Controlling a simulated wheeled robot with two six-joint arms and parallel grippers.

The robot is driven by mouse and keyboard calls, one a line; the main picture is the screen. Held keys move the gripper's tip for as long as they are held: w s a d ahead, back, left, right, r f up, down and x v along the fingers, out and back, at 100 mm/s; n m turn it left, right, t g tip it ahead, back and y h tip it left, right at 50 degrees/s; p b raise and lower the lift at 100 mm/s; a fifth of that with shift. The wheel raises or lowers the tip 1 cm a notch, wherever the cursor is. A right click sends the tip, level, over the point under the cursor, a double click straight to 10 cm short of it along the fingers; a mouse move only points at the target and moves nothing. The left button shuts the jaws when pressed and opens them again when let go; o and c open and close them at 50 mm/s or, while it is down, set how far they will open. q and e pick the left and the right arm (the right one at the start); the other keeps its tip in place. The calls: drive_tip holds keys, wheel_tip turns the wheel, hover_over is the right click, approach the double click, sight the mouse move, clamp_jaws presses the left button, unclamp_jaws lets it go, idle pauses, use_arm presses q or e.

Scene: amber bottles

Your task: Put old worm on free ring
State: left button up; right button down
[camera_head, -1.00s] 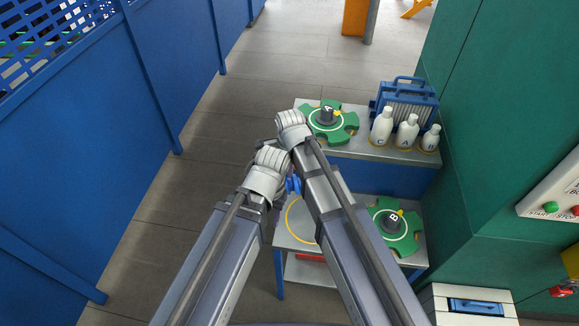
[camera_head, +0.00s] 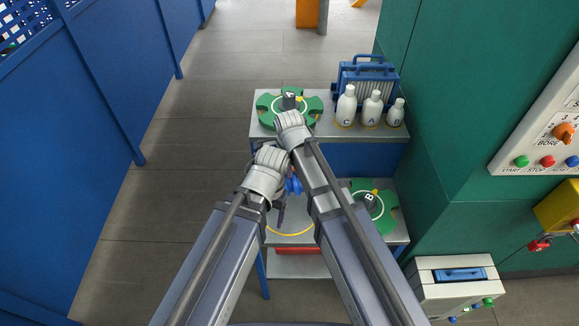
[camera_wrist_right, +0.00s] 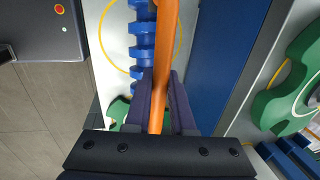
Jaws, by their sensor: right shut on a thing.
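A smooth orange bar (camera_wrist_right: 165,50) runs between the dark purple fingers, closer to the camera. I cannot tell whether it is part of the worm. In the head view a bit of blue (camera_head: 293,186) and a purple finger of the right gripper (camera_head: 280,213) show between my arms. The free yellow ring (camera_head: 290,233) is on the lower grey table, partly covered by my arms. The worm overlaps the ring (camera_wrist_right: 101,30) in the wrist view. My left gripper is hidden.
Green fixture B (camera_head: 374,208) stands right of the ring; green fixture A (camera_head: 272,108) is on the higher table behind. White bottles (camera_head: 346,107) and a blue rack (camera_head: 365,75) stand at its right. Green wall (camera_head: 460,130) closes the right side; floor (camera_head: 190,180) is clear at left.

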sight(289, 187)
use_arm(q)
drive_tip(key=shift+f, duration=0.5)
use_arm(e)
drive_tip(key=shift+f, duration=0.5)
use_arm(q)
drive_tip(key=shift+f, duration=0.15)
use_arm(e)
drive_tip(key=shift+f, duration=0.15)
use_arm(q)
wheel_tip(289, 187, down, 8)
drive_tip(key=b, duration=0.8)
drive_tip(key=shift+b, duration=0.3)
use_arm(e)
wheel_tip(289, 187, down, 8)
drive_tip(key=shift+f, duration=0.1)
use_arm(q)
drive_tip(key=shift+f, duration=0.25)
use_arm(e)
drive_tip(key=shift+s+f, duration=0.1)
drive_tip(key=shift+f, duration=0.1)
drive_tip(key=c, duration=0.7)
unclamp_jaws()
use_arm(q)
drive_tip(key=shift+r, duration=0.1)
use_arm(e)
drive_tip(key=shift+r, duration=0.15)
